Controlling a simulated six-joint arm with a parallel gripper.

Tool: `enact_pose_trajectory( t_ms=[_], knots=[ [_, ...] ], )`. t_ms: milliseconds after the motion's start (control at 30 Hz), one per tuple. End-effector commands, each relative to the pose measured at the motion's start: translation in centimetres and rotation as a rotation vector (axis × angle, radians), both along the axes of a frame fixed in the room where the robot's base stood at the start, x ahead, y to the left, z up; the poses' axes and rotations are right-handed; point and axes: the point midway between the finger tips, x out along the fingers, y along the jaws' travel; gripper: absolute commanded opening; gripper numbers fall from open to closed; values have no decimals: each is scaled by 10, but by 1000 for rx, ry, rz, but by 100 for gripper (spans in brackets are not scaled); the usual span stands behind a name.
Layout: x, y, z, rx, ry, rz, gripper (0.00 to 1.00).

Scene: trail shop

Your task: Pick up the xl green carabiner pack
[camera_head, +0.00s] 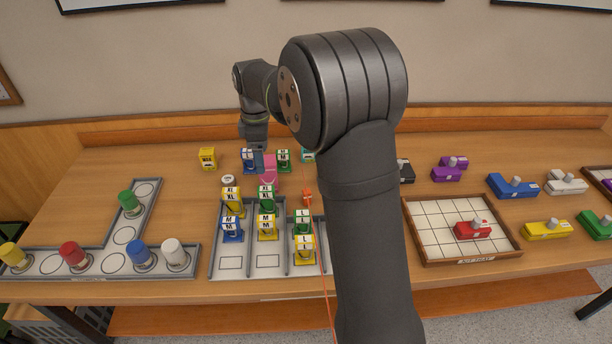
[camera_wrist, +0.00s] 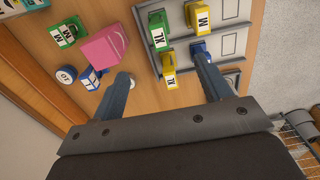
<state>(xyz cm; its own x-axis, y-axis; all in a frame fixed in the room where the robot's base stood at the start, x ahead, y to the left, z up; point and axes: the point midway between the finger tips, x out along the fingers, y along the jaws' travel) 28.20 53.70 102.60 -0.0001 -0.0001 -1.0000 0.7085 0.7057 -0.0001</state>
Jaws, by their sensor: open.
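The green XL carabiner pack (camera_head: 267,198) stands at the back of the middle column of the grey sorting tray (camera_head: 265,262), behind a yellow M pack (camera_head: 267,229). It also shows in the wrist view (camera_wrist: 160,33), upper middle. A yellow XL pack (camera_head: 232,203) stands left of it in the head view. My gripper (camera_wrist: 162,68) is open and empty above the table. In the wrist view the yellow XL pack (camera_wrist: 169,72) shows between its fingers, and the right finger partly covers a blue M pack (camera_wrist: 200,48). The green XL pack is outside the finger gap.
A pink box (camera_wrist: 104,47) and blue pack (camera_wrist: 89,80) stand behind the tray. Another green pack (camera_head: 284,160) and a yellow pack (camera_head: 208,159) stand further back. A round-peg tray (camera_head: 110,235) lies left; a grid tray (camera_head: 430,225) lies right. My arm hides part of the table.

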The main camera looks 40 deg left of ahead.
Motion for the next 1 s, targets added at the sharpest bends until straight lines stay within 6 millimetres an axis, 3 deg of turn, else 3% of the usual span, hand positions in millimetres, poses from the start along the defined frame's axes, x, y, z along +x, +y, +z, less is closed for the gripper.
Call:
enact_pose_trajectory(
  t_ms=[167, 700, 1000],
  knots=[
    [1, 0, -1, 0, 0, -113, 71],
    [9, 1, -7, 0, 0, -1186, 71],
    [11, 1, -9, 0, 0, -1542, 71]
  ],
)
